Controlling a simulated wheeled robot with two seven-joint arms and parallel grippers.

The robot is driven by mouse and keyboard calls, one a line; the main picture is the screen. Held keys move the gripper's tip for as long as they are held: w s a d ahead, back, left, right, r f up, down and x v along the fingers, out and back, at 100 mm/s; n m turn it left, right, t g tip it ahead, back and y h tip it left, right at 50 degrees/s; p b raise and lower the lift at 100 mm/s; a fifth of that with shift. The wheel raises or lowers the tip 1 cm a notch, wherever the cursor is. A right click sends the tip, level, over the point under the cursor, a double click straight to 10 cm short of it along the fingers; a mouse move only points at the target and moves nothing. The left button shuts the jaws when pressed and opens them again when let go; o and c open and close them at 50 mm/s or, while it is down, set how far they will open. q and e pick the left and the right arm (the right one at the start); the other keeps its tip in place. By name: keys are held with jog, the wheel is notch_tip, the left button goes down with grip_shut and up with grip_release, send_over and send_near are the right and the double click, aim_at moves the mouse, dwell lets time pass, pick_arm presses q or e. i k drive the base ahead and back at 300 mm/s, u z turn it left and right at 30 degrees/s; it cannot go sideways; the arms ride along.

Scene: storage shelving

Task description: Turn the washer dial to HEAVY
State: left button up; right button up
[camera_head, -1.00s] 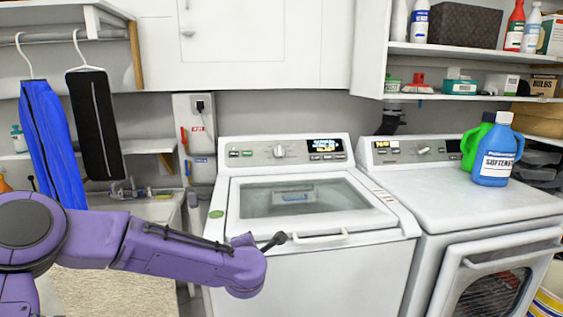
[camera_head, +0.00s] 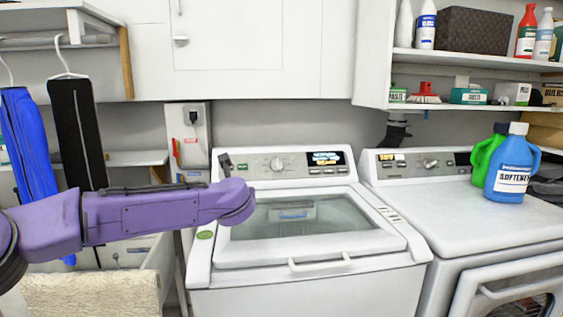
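The top-loading washer (camera_head: 340,262) stands in the middle with its glass lid down. Its round silver dial (camera_head: 277,164) is on the back control panel, left of the small lit display (camera_head: 326,158). The display text is too small to read surely. My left arm comes in from the left, over the washer's left side. The dark tip of my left gripper (camera_head: 226,165) shows above the wrist, left of the dial and apart from it in the picture. The rest of this gripper is hidden behind the wrist, so its opening does not show. My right gripper is out of view.
A dryer (camera_head: 455,212) stands to the right, with a blue softener jug (camera_head: 511,165) and a green jug (camera_head: 484,158) on top. Shelves with bottles and boxes hang above it. Hanging clothes (camera_head: 77,140) are at the left.

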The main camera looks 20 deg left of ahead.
aim_at(276, 165)
jog(key=i, duration=1.25)
